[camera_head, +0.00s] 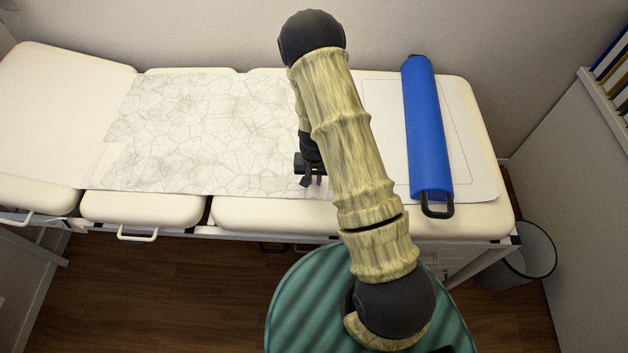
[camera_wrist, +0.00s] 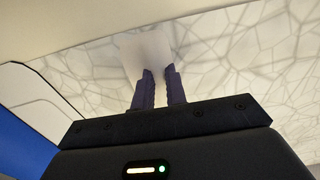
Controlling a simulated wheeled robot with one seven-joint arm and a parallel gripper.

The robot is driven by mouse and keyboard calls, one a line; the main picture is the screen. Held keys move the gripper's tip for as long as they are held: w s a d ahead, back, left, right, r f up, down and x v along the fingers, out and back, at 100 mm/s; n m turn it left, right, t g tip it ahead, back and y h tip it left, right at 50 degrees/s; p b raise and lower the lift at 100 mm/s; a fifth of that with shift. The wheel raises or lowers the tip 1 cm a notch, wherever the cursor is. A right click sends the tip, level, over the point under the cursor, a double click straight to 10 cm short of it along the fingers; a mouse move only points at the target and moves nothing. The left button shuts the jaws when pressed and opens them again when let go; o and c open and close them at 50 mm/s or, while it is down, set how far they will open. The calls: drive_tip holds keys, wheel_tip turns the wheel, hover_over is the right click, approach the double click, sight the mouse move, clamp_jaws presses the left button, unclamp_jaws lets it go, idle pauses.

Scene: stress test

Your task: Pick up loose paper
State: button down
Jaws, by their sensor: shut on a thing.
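The loose paper (camera_head: 200,130) is a large white sheet with a grey crack-like pattern, spread over the padded table. Its right end lies under and behind my arm, so part of it is hidden. My gripper (camera_head: 313,182) is at the sheet's right end, near its front corner. In the wrist view, the paper (camera_wrist: 240,60) fills the upper right. The two dark purple fingers of my gripper (camera_wrist: 159,80) stand close together at a pale, plain patch by the sheet's edge. They are shut on the paper; the exact grip is hard to see.
The cream padded table (camera_head: 280,215) has several sections. A blue roller with black handles (camera_head: 427,130) lies on a white mat (camera_head: 470,150) to the right of my arm. A waste bin (camera_head: 535,250) stands at the table's right end. A shelf of binders (camera_head: 612,65) is at far right.

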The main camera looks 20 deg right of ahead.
drive_tip(key=shift+r, duration=0.1)
wheel_tip(320, 180, up, 10)
idle(0.6)
idle(0.4)
wheel_tip(320, 180, up, 6)
drive_tip(key=p, duration=0.6)
hover_over(314, 181)
idle(0.6)
